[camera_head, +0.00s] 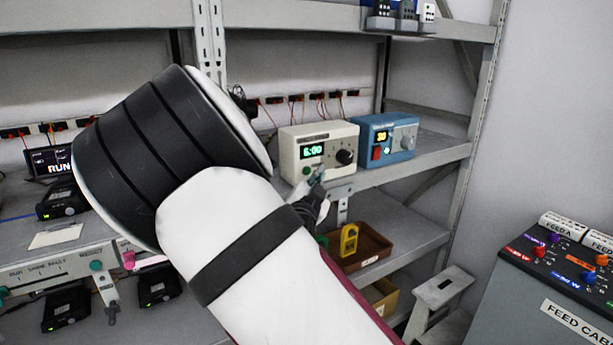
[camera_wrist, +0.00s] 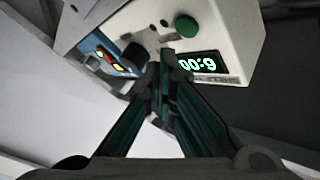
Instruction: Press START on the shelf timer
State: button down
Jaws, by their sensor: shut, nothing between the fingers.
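The cream shelf timer (camera_head: 318,136) stands on the middle shelf. Its lit display (camera_head: 312,150) reads 6:00, with a green button (camera_head: 306,170) below it and a dark knob (camera_head: 344,157) to the right. In the wrist view the timer (camera_wrist: 228,30) appears upside down, with the green button (camera_wrist: 186,28) above the display (camera_wrist: 206,66). My gripper (camera_head: 319,177) is shut and empty, just in front of the timer's lower front. In the wrist view my gripper's tips (camera_wrist: 166,62) lie left of the display and below the green button; contact cannot be told.
A brown bin with a yellow item (camera_head: 349,240) sits on the shelf below. A feed cabinet (camera_head: 548,290) stands at the right. My arm hides much of the left shelf.

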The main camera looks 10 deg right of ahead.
jog(key=shift+w+a, duration=0.2)
jog(key=shift+w, duration=0.5)
jog(key=shift+w, duration=0.1)
dwell(1.0)
jog(key=shift+w+a+b, duration=0.1)
jog(key=shift+w+b, duration=0.2)
jog(key=shift+w+a, duration=0.15)
jog(key=shift+w, duration=0.2)
dwell(0.7)
jog(key=shift+s, duration=0.1)
jog(key=shift+s+d+p, duration=0.2)
jog(key=shift+s+p, duration=0.1)
jog(key=shift+s, duration=0.4)
jog(key=s, duration=0.1)
jog(key=s+d+p, duration=0.1)
jog(key=s, duration=0.1)
jog(key=s+p, duration=0.1)
jog(key=shift+s+d, duration=0.3)
jog(key=shift+s, duration=0.1)
